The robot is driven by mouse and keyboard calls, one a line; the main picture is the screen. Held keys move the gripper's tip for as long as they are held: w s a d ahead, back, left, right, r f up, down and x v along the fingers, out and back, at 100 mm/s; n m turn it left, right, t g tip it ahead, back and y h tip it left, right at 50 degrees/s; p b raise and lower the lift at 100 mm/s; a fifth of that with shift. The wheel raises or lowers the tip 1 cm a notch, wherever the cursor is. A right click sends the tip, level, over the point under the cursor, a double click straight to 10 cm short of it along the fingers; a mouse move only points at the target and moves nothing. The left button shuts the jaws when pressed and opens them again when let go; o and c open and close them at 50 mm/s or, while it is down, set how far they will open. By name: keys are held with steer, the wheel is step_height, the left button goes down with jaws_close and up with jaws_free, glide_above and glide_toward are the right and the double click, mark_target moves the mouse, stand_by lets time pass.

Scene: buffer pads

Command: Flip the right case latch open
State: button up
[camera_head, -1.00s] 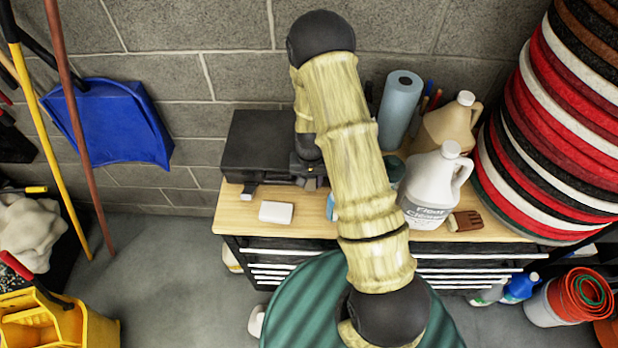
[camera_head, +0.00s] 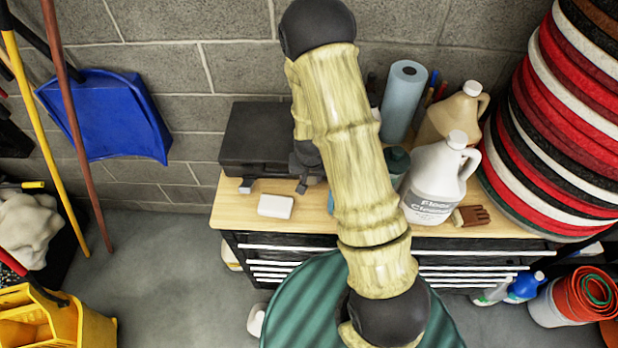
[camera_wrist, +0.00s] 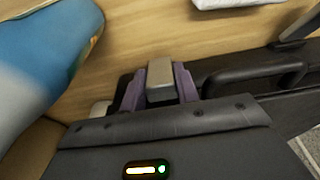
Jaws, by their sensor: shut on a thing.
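The black case (camera_head: 262,138) stands at the back left of the wooden top, against the wall. In the wrist view its black handle (camera_wrist: 255,78) and front edge show. The right latch (camera_wrist: 160,78) is a grey block between the two purple fingers of my gripper (camera_wrist: 158,90), which is shut on it. In the head view the right latch (camera_head: 303,185) juts forward and down from the case front. The left latch (camera_head: 247,186) also juts out there. My arm hides the case's right end, and most of my gripper is hidden in the head view.
A white block (camera_head: 275,206) lies in front of the case. A blue and white item (camera_wrist: 50,50) is close beside my gripper. A teal container (camera_head: 396,165), white jug (camera_head: 437,180), tan jug (camera_head: 458,112), blue roll (camera_head: 402,100) and brush (camera_head: 470,216) stand to the right.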

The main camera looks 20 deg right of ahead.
steer(key=shift+s+a+t+b, duration=0.1)
steer(key=shift+s+t+b, duration=0.05)
steer(key=shift+t+b, duration=0.35)
steer(key=o, duration=0.7)
steer(key=shift+v, duration=0.85)
steer(key=v, duration=1.5)
steer(key=shift+a+r, duration=0.3)
